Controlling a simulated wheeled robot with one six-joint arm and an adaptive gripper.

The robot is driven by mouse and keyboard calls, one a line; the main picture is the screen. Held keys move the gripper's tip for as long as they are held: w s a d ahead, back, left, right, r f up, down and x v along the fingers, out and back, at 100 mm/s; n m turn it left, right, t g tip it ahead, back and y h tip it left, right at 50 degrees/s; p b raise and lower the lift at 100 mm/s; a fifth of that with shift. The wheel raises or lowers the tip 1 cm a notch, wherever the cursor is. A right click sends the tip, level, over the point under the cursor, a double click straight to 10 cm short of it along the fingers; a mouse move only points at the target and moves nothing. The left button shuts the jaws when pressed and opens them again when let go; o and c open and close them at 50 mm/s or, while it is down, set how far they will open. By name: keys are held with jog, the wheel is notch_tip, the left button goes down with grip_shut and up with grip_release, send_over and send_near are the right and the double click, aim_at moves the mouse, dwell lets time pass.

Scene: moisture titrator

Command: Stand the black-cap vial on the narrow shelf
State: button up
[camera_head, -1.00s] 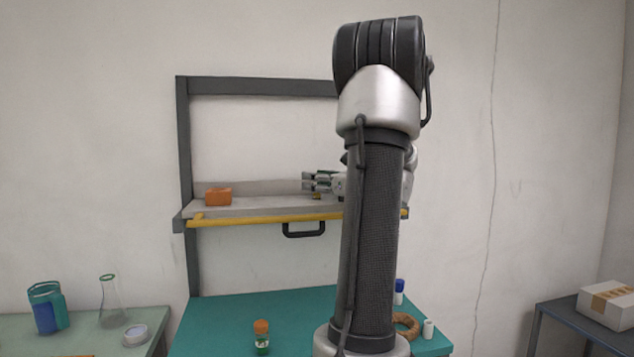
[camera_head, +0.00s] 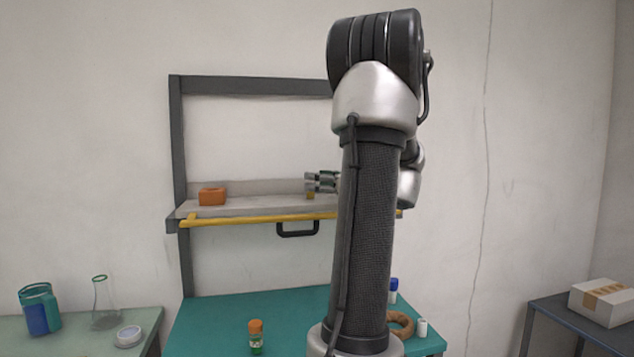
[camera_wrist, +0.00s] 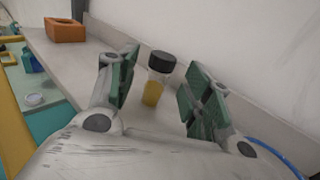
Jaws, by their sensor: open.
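The black-cap vial (camera_wrist: 159,78) stands upright on the narrow shelf (camera_wrist: 60,72); it is clear with yellow contents below a black cap. In the wrist view it is between and beyond the open fingers of my gripper (camera_wrist: 163,92), with a gap to each pad. In the head view my gripper (camera_head: 318,182) is over the shelf (camera_head: 250,206), and a small yellow part of the vial (camera_head: 310,196) shows just below the fingers. My arm hides the right part of the shelf in that view.
A yellow rail (camera_head: 250,220) runs along the shelf's front. Below, the teal table holds an orange-cap vial (camera_head: 256,336), a blue-cap vial (camera_head: 393,290) and a cork ring (camera_head: 402,325).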

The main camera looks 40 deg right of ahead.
jog(key=shift+s+d, duration=0.15)
jog(key=shift+s, duration=1)
jog(key=shift+s+d, duration=0.1)
jog(key=shift+s, duration=1.05)
jog(key=shift+s, duration=0.1)
jog(key=s+d, duration=0.1)
jog(key=s, duration=1)
jog(key=shift+s, duration=0.4)
jog(key=shift+d, duration=0.1)
